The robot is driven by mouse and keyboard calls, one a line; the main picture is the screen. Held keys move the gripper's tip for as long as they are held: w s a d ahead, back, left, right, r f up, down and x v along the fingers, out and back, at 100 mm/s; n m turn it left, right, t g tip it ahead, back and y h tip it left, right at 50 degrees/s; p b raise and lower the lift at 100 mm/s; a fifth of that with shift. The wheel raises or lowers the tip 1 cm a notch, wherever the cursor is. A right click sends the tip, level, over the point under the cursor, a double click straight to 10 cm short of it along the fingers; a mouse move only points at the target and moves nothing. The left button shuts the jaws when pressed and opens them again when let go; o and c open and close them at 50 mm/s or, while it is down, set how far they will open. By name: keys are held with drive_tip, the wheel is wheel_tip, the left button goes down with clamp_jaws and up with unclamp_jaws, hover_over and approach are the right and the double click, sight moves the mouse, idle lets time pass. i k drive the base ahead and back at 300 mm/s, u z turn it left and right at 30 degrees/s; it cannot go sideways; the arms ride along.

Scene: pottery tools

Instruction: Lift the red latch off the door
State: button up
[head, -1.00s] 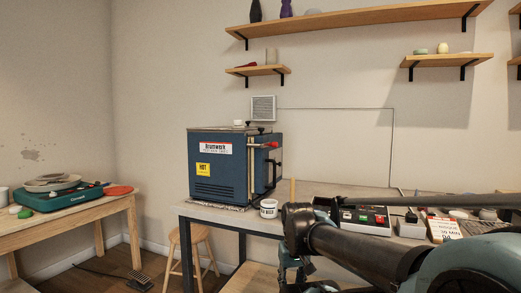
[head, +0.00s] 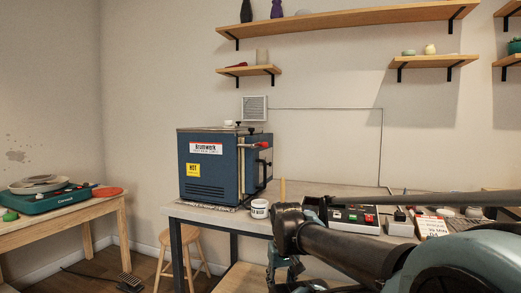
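The blue kiln (head: 210,180) stands on the left end of the workbench in the head view. The red latch (head: 261,144) sticks out near the top of the kiln's right-hand side, across the door edge (head: 255,170). A dark handle (head: 264,164) is below the latch. The door looks closed, seen at a steep angle. My arm crosses the lower right and bends down in front of the bench. I cannot make out my gripper's fingers; nothing of mine touches the latch.
A white tub (head: 259,209) stands on the bench just right of the kiln. A control box (head: 352,217) and other items are behind my arm. A wooden stool (head: 187,255) is under the bench's left end. A side table (head: 70,215) stands far left. Shelves hang above.

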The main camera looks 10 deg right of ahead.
sight(264, 144)
drive_tip(key=u, duration=2.25)
drive_tip(key=k, duration=0.4)
drive_tip(key=z, duration=2.6)
